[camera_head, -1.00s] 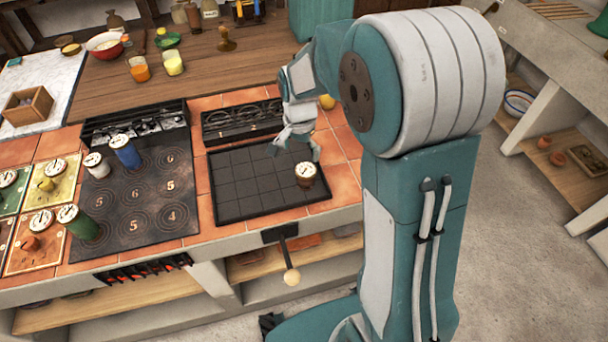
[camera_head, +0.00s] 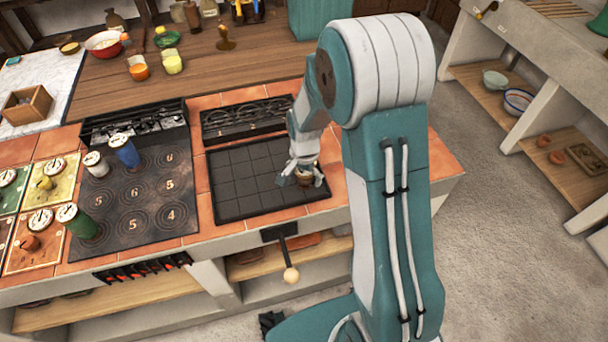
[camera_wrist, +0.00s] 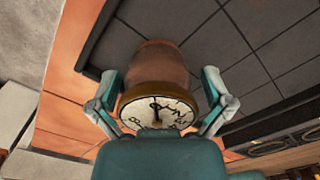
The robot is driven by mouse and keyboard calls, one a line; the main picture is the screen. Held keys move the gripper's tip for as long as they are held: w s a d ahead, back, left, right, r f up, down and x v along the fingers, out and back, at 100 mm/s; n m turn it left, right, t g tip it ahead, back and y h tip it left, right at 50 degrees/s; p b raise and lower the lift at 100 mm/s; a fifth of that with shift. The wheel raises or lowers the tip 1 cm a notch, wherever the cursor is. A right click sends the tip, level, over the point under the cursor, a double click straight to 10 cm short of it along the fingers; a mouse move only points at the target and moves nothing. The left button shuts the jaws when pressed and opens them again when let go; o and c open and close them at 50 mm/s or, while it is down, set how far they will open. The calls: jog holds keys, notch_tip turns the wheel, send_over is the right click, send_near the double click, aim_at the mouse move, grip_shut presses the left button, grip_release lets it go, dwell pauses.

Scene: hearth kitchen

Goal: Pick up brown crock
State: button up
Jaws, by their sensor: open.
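The brown crock (camera_wrist: 159,68) stands on the dark gridded tray (camera_head: 240,207), near its right edge. In the wrist view it shows a brown body and a pale dial lid (camera_wrist: 157,112) with a dark needle and brass rim. My gripper (camera_head: 301,178) is over the crock in the head view and hides much of it. In the wrist view my gripper (camera_wrist: 158,92) is open, with one finger on each side of the crock. I cannot tell whether either finger touches it.
Left of the tray is a black hob (camera_head: 134,200) with a blue canister (camera_head: 125,152), a white canister (camera_head: 96,164) and a green canister (camera_head: 78,221) on or beside it. Orange tiles border the tray. A lever with a pale knob (camera_head: 291,275) sticks out in front.

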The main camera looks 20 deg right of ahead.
jog(key=shift+d, duration=0.1)
jog(key=c, duration=1.1)
jog(key=shift+r, duration=0.1)
jog(key=shift+r, duration=0.25)
jog(key=shift+c, duration=0.3)
notch_tip(320, 180, up, 2)
jog(key=shift+r, duration=0.25)
jog(key=shift+c, duration=0.2)
jog(key=s+a+r, duration=1)
